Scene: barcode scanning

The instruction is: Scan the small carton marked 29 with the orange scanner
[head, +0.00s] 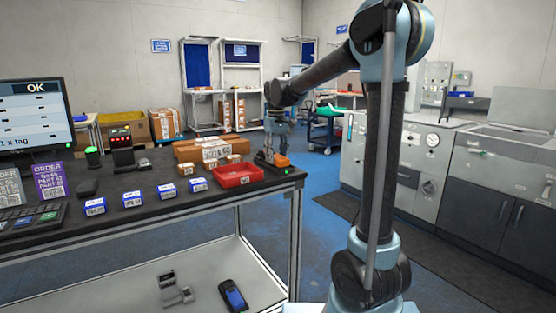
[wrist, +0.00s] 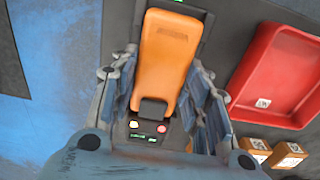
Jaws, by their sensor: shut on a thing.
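The orange scanner (head: 281,160) is at the right end of the dark bench. In the wrist view the scanner (wrist: 168,58) lies between my fingers over a dark base with small lit buttons. My gripper (head: 270,156) reaches down from above and is shut on the scanner; the wrist view shows a finger of my gripper (wrist: 160,105) on each side. Small brown cartons stand by the red tray: one carton (head: 186,169) to its left, another carton (head: 233,159) behind it.
The red tray (head: 240,182) looks empty and sits left of the scanner. Larger cartons (head: 208,151) stand behind it. Several blue-white boxes (head: 133,198) line the bench front. A monitor (head: 30,118) reading OK is at left. The floor right of the bench is open.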

